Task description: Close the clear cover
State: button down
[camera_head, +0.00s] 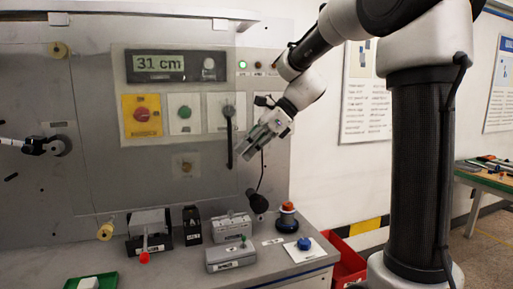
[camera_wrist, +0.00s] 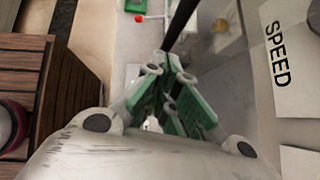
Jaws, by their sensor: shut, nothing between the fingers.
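A faint see-through sheet, seemingly the clear cover (camera_head: 185,141), shows in the head view around the display and the controls on the grey machine face. Its edges are hard to make out, and I cannot tell how far it stands open. A black bar-like handle (camera_head: 229,137) hangs at the right of the controls. My gripper (camera_head: 250,148) is just right of this handle, pointing down and left, shut and empty. In the wrist view its green-padded fingers (camera_wrist: 172,88) are together, with a dark rod (camera_wrist: 181,22) beyond them.
The display (camera_head: 176,66) reads 31 cm, above a red knob on a yellow plate (camera_head: 142,116) and a green button (camera_head: 184,112). Below, the bench holds grey blocks (camera_head: 231,254), a red-topped button (camera_head: 287,218) and a blue button (camera_head: 304,243). A SPEED label (camera_wrist: 278,55) shows in the wrist view.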

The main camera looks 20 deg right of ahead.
jog(key=shift+a, duration=0.2)
jog(key=a, duration=3.8)
jog(key=shift+a, duration=0.15)
jog(key=shift+r, duration=0.1)
